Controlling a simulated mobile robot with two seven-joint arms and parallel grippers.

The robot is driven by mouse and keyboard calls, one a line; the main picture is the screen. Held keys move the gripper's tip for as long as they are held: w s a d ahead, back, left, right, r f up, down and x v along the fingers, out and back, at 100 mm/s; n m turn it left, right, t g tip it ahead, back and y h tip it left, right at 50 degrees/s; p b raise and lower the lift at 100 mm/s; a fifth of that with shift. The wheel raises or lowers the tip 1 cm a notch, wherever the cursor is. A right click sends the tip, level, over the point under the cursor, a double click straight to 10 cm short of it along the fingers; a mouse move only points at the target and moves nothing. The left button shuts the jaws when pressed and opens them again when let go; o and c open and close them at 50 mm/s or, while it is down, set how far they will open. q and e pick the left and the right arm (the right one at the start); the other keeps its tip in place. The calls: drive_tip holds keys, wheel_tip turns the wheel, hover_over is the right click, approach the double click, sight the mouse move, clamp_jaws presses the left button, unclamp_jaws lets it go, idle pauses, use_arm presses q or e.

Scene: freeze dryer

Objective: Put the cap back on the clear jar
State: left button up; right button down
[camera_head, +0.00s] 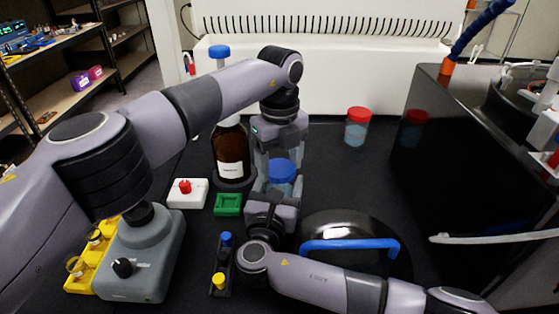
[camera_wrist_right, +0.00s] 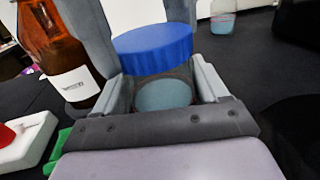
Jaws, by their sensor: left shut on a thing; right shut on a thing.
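A blue cap (camera_head: 282,168) is between the fingers of my left gripper (camera_head: 281,160), which comes down from above and is shut on it. Directly below is the clear jar (camera_head: 281,188) with pale blue contents. My right gripper (camera_head: 275,196) is shut around the jar, low above the bench. In the right wrist view the cap (camera_wrist_right: 152,48) is above the jar (camera_wrist_right: 163,95), between the right gripper's fingers (camera_wrist_right: 163,88). The cap looks roughly level. The jar's rim is hidden, so I cannot tell whether cap and jar touch.
A brown bottle (camera_head: 231,150) stands close left of the grippers. A red-capped jar (camera_head: 357,127) stands at the back right. A round black lid with a blue handle (camera_head: 350,245) is in front, near my right arm. A green block (camera_head: 228,205) and white red-button box (camera_head: 187,193) lie left.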

use_arm(q)
drive_tip(key=m, duration=0.4)
drive_tip(key=shift+m, duration=0.4)
drive_tip(key=m, duration=0.7)
drive_tip(key=shift+m, duration=0.3)
drive_tip(key=m, duration=0.4)
drive_tip(key=shift+m, duration=0.3)
drive_tip(key=m, duration=0.4)
drive_tip(key=shift+m, duration=0.3)
drive_tip(key=m, duration=0.7)
drive_tip(key=shift+m, duration=0.3)
drive_tip(key=m, duration=0.4)
drive_tip(key=o, duration=1.2)
